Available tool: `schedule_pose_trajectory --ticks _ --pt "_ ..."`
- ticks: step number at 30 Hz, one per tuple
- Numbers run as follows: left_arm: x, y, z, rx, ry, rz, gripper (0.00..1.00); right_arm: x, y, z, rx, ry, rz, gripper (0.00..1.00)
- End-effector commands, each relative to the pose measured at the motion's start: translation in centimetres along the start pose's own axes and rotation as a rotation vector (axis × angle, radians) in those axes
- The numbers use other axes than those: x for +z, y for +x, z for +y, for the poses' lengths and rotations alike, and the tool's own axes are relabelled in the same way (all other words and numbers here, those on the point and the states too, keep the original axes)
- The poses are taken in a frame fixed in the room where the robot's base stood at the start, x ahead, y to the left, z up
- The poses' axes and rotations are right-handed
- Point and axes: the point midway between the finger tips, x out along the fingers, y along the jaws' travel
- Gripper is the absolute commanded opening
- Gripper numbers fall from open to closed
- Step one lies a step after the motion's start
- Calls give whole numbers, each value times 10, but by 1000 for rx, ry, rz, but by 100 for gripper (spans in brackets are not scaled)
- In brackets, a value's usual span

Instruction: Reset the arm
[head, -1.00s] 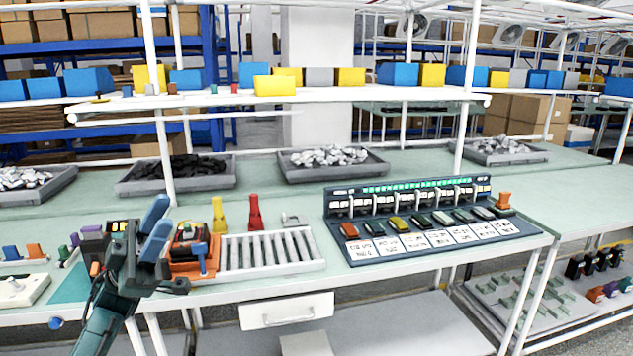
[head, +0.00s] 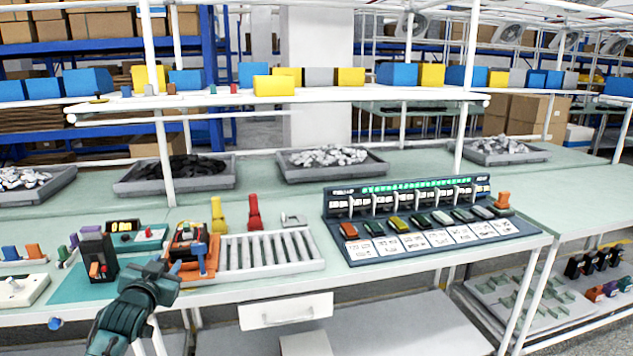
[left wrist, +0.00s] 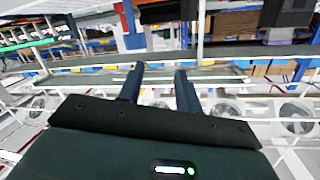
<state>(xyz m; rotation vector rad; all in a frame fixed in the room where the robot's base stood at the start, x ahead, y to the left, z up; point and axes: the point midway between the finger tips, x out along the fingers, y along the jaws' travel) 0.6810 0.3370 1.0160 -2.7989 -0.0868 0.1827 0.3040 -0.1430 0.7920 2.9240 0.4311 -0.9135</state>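My left gripper (head: 158,272) is low at the front edge of the bench, in front of the teal mat (head: 75,288). In the left wrist view its two fingers (left wrist: 158,80) stand apart with nothing between them. In the head view the fingers are hard to make out. A dark breaker block (head: 98,258) with an orange lever stands upright on the mat, just left of the gripper and apart from it. An orange fixture (head: 192,252) with a blue handle stands right of the gripper. My right gripper is not in view.
A roller strip (head: 268,252) lies right of the fixture. Beyond it is a sloped dark rack (head: 430,215) of breakers with labelled cards. Yellow (head: 217,215) and red (head: 254,212) pieces stand behind the rollers. Grey bins (head: 333,162) line the back. A white drawer (head: 287,310) hangs below.

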Motion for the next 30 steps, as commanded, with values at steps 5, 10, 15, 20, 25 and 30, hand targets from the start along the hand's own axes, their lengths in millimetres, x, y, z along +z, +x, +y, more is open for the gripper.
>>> schedule_pose_trajectory --ticks 5,10,15,20,25,30 --pt "59 -42 58 90 -7 -65 35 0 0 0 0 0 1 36" --pt "120 -110 122 199 -35 -148 35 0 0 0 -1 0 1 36" --pt "172 -210 186 315 -99 -253 35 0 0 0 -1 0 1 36" --pt "194 -297 223 391 -171 -344 35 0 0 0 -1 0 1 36" --pt "198 -350 239 427 -224 -402 35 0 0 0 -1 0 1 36" --pt "198 -364 242 436 -239 -418 35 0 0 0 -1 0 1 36"
